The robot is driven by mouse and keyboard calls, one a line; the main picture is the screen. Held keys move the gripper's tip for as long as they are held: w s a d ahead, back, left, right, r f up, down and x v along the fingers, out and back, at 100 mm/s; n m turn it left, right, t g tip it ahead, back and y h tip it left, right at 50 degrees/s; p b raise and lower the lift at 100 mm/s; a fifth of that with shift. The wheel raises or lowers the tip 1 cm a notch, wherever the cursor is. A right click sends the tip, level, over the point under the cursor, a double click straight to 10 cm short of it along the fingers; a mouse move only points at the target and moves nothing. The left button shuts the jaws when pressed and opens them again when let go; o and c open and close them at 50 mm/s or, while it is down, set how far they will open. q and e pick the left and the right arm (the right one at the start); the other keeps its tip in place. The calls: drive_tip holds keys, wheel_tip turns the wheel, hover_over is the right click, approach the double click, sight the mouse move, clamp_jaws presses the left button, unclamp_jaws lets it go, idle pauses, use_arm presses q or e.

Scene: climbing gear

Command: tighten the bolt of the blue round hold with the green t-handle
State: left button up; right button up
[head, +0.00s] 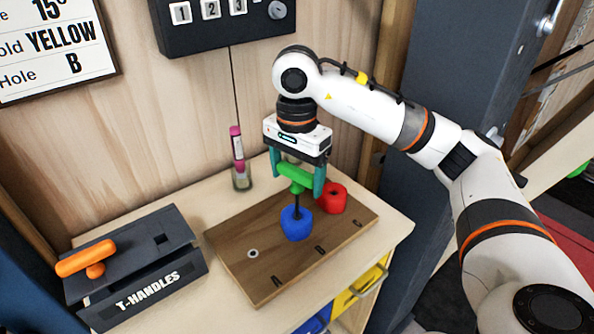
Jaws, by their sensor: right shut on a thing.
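The blue round hold (296,223) sits on the wooden board (237,260), near its middle. The green t-handle (297,177) stands upright over the blue hold, its dark shaft reaching down to the hold's top. Whether its tip sits in the bolt is too small to tell. My right gripper (297,180) points down, its teal fingers shut on the green crossbar from both sides. The bolt itself is hidden in the hold. My left gripper is not in view.
A red hold (332,198) sits on the board just right of the blue one. A dark T-HANDLES box (135,265) with an orange t-handle (86,259) stands at the left. A sign (50,45) hangs on the wall.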

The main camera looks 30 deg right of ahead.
drive_tip(key=shift+f+m, duration=0.15)
drive_tip(key=shift+m, duration=0.15)
drive_tip(key=shift+w+r+p, duration=0.1)
drive_tip(key=shift+r+p, duration=0.7)
drive_tip(key=shift+r, duration=0.1)
drive_tip(key=shift+r+p, duration=0.55)
drive_tip(key=shift+r, duration=0.2)
